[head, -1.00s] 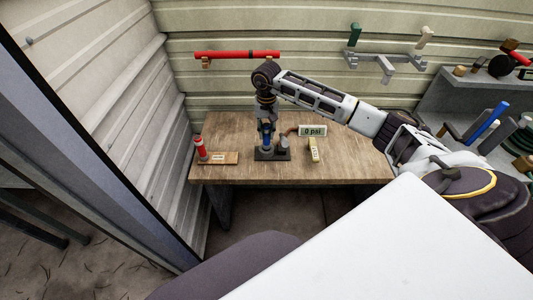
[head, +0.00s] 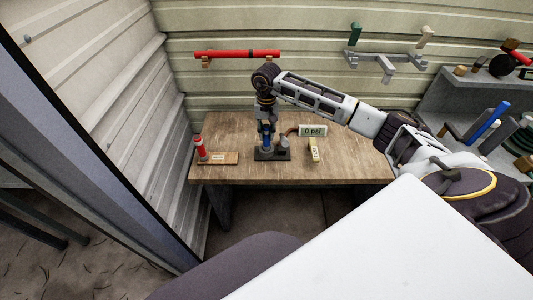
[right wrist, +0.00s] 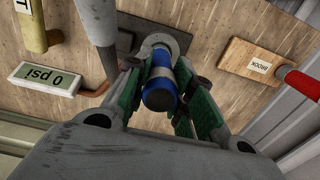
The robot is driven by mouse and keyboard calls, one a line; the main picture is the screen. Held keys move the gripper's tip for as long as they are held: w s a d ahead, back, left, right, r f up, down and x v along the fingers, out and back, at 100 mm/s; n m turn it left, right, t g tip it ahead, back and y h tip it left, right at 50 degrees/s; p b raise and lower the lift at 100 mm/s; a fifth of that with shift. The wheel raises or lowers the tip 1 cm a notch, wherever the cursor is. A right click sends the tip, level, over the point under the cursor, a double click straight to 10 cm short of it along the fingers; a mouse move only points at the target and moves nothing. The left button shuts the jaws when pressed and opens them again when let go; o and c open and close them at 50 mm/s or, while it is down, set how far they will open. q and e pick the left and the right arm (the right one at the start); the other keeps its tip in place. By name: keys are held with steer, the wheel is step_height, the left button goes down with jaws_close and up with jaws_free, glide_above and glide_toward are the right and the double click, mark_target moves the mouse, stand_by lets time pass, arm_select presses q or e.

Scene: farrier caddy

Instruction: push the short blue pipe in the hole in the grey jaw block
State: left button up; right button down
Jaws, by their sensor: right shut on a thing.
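The short blue pipe (right wrist: 160,88) stands upright between the green-padded fingers of my right gripper (right wrist: 160,100), which is shut on it. In the head view the right gripper (head: 266,126) points down over the dark base plate (head: 263,155) on the table. At the pipe's far end, a round grey collar (right wrist: 178,39), seemingly part of the grey jaw block, surrounds or sits right behind it. The hole is hidden by the pipe, and I cannot tell how deep the pipe sits. My left gripper is not in view.
A grey cylinder (right wrist: 96,20) stands close beside the gripper. A "0 psi" display (head: 313,131) and a yellowish labelled block (head: 314,149) are to the right. A wooden board (head: 218,158) with a red-topped piece (head: 200,147) is to the left. The table's front is clear.

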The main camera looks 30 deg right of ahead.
steer(key=shift+f+b, duration=1.05)
steer(key=shift+f, duration=0.3)
stand_by(2.4)
steer(key=c, duration=1.1)
jaws_free()
steer(key=shift+c, duration=0.2)
steer(key=shift+d+r, duration=0.1)
steer(key=shift+r, duration=3.9)
